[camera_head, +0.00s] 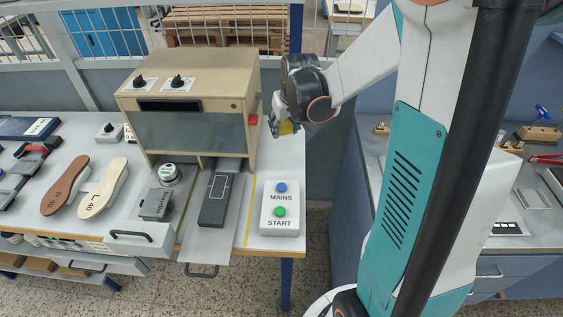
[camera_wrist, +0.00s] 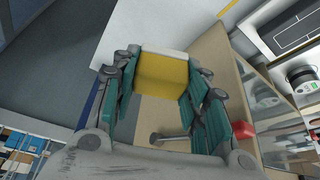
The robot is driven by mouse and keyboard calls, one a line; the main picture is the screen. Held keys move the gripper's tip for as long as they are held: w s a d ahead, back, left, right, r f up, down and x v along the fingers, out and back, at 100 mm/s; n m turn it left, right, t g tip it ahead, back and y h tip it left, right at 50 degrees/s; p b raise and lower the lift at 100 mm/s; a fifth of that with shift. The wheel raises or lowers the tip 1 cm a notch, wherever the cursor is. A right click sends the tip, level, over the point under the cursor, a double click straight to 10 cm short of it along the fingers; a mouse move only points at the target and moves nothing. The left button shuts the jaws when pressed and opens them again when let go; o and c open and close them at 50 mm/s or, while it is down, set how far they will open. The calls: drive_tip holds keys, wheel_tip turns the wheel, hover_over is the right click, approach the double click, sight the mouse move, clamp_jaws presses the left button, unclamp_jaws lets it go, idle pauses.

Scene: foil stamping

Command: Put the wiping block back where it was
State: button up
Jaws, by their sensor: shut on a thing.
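My gripper (camera_wrist: 160,85) is shut on the wiping block (camera_wrist: 163,75), a yellow block with a pale strip along its far edge. In the head view my gripper (camera_head: 285,127) is held up beside the right side of the beige stamping machine (camera_head: 190,100). Only a small yellow part of the block (camera_head: 287,128) shows there, between the fingers. In the wrist view the block sits between the teal fingers, with the machine's side wall to its right. The place where the block stood before cannot be told from these frames.
A red part (camera_head: 253,119) sticks out from the machine's right side, near my gripper. A button box (camera_head: 280,208) marked MAINS and START stands at the table's right front. Shoe soles (camera_head: 103,188) lie at left. A gap separates this table from the blue bench (camera_head: 375,150).

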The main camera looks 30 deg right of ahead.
sight(282, 165)
wheel_tip(282, 165, down, 15)
drive_tip(key=b, duration=0.4)
drive_tip(key=shift+f, duration=0.15)
drive_tip(key=shift+f+b, duration=0.2)
drive_tip(key=shift+b, duration=0.15)
drive_tip(key=o, duration=1.1)
drive_tip(key=shift+r, duration=0.1)
drive_tip(key=shift+r+p, duration=0.25)
drive_tip(key=shift+p, duration=0.05)
drive_tip(key=d+p+v, duration=0.1)
drive_tip(key=p+v, duration=0.2)
drive_tip(key=v, duration=0.8)
drive_tip(key=shift+s+a+r+p, duration=0.2)
drive_tip(key=shift+a+r+p, duration=0.1)
drive_tip(key=shift+a, duration=0.2)
